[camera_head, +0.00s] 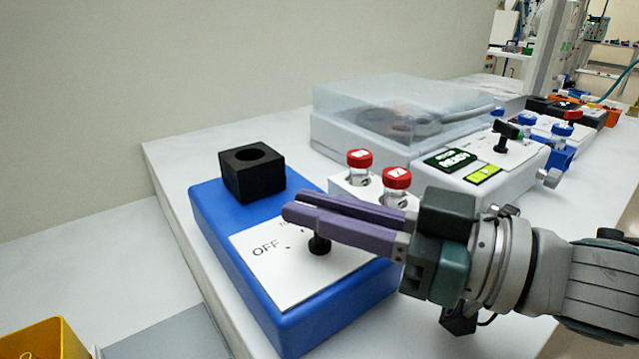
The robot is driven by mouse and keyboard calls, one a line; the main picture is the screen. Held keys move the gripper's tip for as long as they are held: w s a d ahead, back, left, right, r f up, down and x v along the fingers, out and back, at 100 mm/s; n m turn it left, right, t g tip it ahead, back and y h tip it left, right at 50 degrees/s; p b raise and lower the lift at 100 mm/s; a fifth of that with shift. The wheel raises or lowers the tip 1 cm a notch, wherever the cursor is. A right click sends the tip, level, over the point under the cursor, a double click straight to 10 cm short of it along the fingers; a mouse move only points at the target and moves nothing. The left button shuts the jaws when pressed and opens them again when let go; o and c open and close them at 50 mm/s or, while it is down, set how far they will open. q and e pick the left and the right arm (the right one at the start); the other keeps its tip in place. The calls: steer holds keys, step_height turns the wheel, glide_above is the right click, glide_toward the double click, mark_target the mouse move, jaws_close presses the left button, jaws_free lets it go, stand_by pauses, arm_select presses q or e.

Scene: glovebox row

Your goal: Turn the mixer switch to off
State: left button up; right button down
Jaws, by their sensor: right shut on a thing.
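The mixer (212,219) is a blue box on the white bench, with a black block holding a round opening (252,172) at its back. Its white panel (289,279) shows the word OFF at the left; other lettering is partly hidden. The black switch knob (319,246) stands on the panel under the fingers. My right gripper (292,204) comes in from the right with its purple fingers close together over the knob. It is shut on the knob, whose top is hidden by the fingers. My left gripper is not in view.
Red-capped vials (397,178) stand in a white holder right behind the mixer, close to my right gripper. A centrifuge with a clear lid (400,105) stands farther back. A yellow bin (45,340) is at the lower left. The bench (172,165) left of the mixer is clear.

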steer(key=c, duration=0.9)
jaws_free()
steer(key=v, duration=1)
steer(key=shift+a, duration=0.1)
